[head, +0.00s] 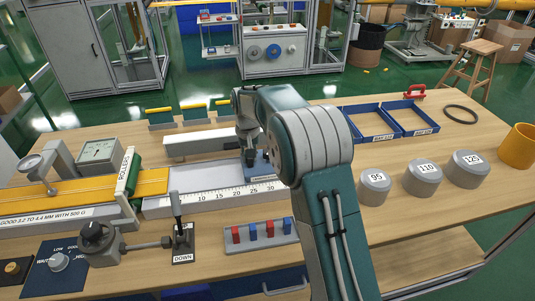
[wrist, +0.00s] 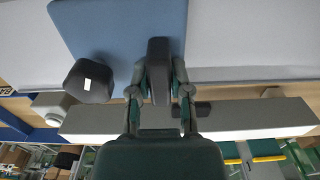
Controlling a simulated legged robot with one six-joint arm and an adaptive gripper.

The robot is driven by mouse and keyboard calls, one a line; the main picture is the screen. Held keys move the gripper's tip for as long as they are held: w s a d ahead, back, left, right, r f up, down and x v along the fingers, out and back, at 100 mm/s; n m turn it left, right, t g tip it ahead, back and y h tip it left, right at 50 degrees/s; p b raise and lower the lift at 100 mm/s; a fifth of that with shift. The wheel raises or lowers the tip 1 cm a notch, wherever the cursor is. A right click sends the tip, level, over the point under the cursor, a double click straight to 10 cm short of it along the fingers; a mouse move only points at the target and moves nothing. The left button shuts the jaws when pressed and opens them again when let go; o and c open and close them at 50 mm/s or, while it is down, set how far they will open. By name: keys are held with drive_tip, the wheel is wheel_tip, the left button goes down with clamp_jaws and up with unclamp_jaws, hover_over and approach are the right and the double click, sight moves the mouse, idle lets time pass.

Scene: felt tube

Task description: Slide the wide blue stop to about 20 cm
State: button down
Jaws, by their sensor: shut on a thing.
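The wide blue stop (head: 263,163) sits on the pale track behind the white ruler (head: 215,196), near the 25 to 30 marks, partly hidden by my arm. In the wrist view it is a broad blue plate (wrist: 105,25) with an upright dark grey grip (wrist: 158,60) and a dark knob (wrist: 88,82) beside it. My gripper (wrist: 160,90) is shut on the dark grey grip, one finger on each side. In the head view my gripper (head: 250,153) points down at the stop.
A long pale rail (head: 200,143) runs behind the track. The green roller block (head: 130,173) stands at the track's left end. A black lever (head: 177,210) and a rack of red and blue pieces (head: 262,233) are in front. Grey weights (head: 423,178) stand at right.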

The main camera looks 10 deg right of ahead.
drive_tip(key=a, duration=0.3)
drive_tip(key=shift+a+f, duration=0.1)
drive_tip(key=shift+a, duration=0.1)
drive_tip(key=shift+d, duration=0.2)
drive_tip(key=c, duration=1)
unclamp_jaws()
drive_tip(key=shift+d, duration=0.1)
drive_tip(key=o, duration=0.4)
drive_tip(key=shift+o, duration=0.2)
wheel_tip(320, 180, up, 12)
